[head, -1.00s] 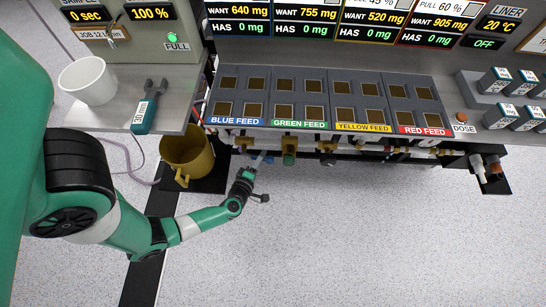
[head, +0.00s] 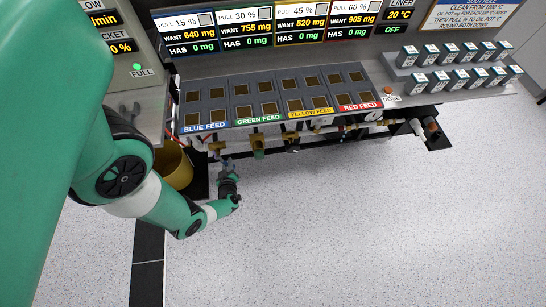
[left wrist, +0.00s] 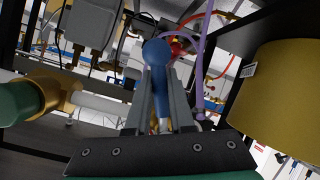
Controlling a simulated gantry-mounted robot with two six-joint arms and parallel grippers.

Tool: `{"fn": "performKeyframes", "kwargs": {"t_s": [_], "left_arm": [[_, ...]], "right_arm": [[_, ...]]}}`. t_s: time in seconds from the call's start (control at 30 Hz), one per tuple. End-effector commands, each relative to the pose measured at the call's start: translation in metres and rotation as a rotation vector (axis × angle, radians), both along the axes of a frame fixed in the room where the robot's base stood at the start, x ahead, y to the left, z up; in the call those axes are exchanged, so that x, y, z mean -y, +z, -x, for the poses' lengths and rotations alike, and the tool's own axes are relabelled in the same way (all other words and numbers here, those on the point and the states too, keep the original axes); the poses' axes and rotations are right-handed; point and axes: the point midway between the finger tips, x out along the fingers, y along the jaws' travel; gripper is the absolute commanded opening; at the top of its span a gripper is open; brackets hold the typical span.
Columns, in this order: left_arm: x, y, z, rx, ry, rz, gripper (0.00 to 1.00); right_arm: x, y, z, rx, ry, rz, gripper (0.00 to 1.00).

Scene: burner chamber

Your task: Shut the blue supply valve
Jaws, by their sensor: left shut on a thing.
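The blue supply valve's handle (left wrist: 157,72) is a blue lever with a rounded end. In the left wrist view it lies lengthwise between my two grey fingers. My left gripper (left wrist: 160,105) is shut on this handle. In the head view my left gripper (head: 228,165) is under the front edge of the BLUE FEED block (head: 205,127), below brass pipework. The handle is mostly hidden there by the gripper, and I cannot tell its exact angle. My right gripper is in neither view.
The green valve (head: 258,148) hangs just right of my left gripper; its green handle (left wrist: 14,104) shows at left in the wrist view. Hoses and pipes run behind. The speckled floor in front is clear.

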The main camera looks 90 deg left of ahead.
Motion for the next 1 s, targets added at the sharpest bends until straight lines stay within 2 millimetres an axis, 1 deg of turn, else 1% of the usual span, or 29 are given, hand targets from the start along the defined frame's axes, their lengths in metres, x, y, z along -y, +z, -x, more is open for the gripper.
{"fn": "performKeyframes", "kwargs": {"t_s": [0.2,0.5,0.7,1.0], "left_arm": [[0.001,-0.004,0.012,-0.182,0.002,0.016,0.00],[0.002,-0.005,0.023,-0.354,0.002,0.032,0.00],[0.002,-0.005,0.026,-0.405,0.002,0.036,0.00],[0.002,-0.005,0.028,-0.420,0.002,0.037,0.00]], "right_arm": [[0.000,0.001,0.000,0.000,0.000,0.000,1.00],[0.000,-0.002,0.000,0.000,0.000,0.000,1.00],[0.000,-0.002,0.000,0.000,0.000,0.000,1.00],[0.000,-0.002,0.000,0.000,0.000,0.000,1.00]]}}
